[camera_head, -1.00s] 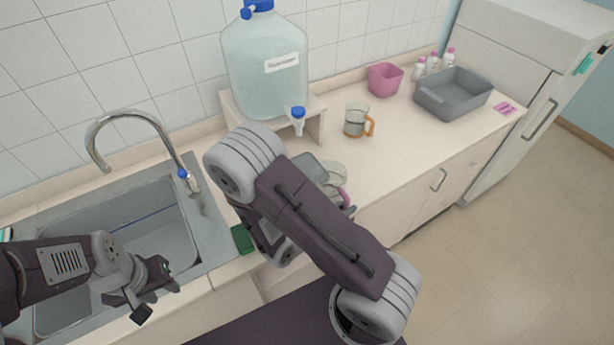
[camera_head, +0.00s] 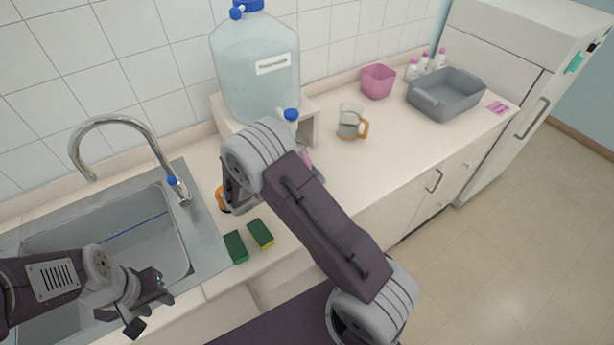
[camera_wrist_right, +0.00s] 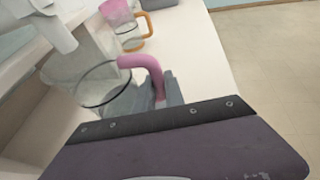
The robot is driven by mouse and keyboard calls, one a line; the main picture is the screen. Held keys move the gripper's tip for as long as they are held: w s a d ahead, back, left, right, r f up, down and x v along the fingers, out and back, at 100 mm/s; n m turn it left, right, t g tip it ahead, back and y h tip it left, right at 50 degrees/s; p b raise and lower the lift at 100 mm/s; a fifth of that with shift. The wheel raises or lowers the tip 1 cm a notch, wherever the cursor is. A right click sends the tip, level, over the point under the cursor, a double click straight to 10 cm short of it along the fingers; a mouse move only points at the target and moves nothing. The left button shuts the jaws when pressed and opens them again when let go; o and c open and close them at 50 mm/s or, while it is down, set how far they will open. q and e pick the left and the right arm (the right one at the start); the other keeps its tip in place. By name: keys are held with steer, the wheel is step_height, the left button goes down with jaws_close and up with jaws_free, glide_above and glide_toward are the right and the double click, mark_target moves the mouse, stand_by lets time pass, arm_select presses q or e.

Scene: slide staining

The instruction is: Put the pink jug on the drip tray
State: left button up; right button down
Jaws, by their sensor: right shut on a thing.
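The pink jug (camera_wrist_right: 88,82) is a clear vessel with a pink handle (camera_wrist_right: 143,66). In the right wrist view my right gripper (camera_wrist_right: 160,90) is shut on that handle. The jug looks upright and close to the white dispenser tap (camera_wrist_right: 55,30); I cannot tell whether it touches anything below. In the head view my right arm hides most of the jug, leaving a sliver of pink (camera_head: 306,158) below the dispenser tap. I cannot make out the drip tray. My left gripper (camera_head: 150,312) is open and empty over the sink's front edge.
The big water dispenser (camera_head: 257,70) stands on a stand (camera_head: 309,125). An orange-handled jug (camera_head: 350,122), pink tub (camera_head: 378,82) and grey basin (camera_head: 446,95) are to the right. Two sponges (camera_head: 235,247) lie by the sink (camera_head: 120,235). Another orange handle (camera_head: 222,203) shows beside my right arm.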

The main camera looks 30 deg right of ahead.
steer(key=shift+w, duration=0.45)
step_height(320, 180, down, 3)
steer(key=shift+f+p, duration=0.1)
steer(key=shift+p, duration=0.3)
steer(key=shift+f, duration=0.2)
steer(key=shift+f, duration=0.1)
steer(key=c, duration=1.8)
jaws_free()
steer(key=shift+s+f, duration=0.1)
steer(key=o, duration=0.4)
